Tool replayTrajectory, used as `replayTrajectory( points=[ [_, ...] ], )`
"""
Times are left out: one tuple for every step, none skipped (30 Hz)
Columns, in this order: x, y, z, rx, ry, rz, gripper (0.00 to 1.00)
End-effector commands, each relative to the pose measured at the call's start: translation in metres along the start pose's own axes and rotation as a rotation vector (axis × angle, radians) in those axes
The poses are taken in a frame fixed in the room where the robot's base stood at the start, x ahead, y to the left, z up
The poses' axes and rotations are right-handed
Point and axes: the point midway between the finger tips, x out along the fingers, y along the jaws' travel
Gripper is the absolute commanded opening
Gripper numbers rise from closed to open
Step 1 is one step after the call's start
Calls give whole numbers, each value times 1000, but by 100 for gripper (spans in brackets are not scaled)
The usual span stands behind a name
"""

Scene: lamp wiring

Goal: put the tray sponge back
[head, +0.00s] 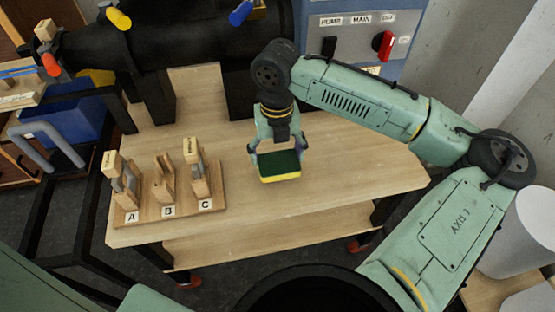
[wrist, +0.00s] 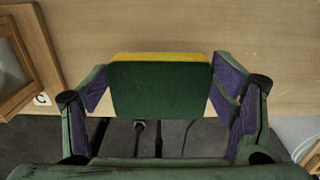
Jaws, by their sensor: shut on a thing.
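The sponge (head: 280,167), dark green on top with a yellow layer below, is between the fingers of my gripper (head: 277,158) over the middle of the wooden table. In the wrist view the sponge (wrist: 160,88) fills the centre, with a finger pad of my gripper (wrist: 162,92) against each side. I cannot tell whether its underside touches the table. No tray that is clearly the sponge's is recognisable in view.
A wooden rack (head: 170,207) marked A, B, C stands left of the sponge, with upright wooden pieces. A blue bin (head: 72,130) is at the left. A panel (head: 358,40) with a red knob stands behind. The table (head: 360,175) right of the sponge is clear.

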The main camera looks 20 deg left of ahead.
Motion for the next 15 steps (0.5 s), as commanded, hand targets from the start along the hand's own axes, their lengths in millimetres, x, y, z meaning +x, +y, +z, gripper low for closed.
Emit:
replayTrajectory(
  points=[
    [8, 0, -1, 0, 2, 0, 52],
    [13, 0, -1, 0, 2, 0, 52],
    [19, 0, -1, 0, 3, 0, 52],
    [22, 0, -1, 0, 2, 0, 52],
    [26, 0, -1, 1, 2, 0, 52],
    [29, 0, 0, 1, 1, 0, 52],
    [31, 0, 0, 0, 1, 0, 52],
    [32, 0, 0, 0, 1, 0, 52],
    [32, 0, 0, 0, 1, 1, 52],
    [32, 0, 0, 0, 0, 1, 52],
    [32, 0, 0, 0, 0, 1, 52],
    [32, 0, 0, 0, 0, 1, 52],
    [32, 0, 0, 0, 0, 1, 52],
    [32, 0, 0, 1, 0, 1, 52],
    [32, 0, 0, 0, 0, 1, 52]
  ],
)
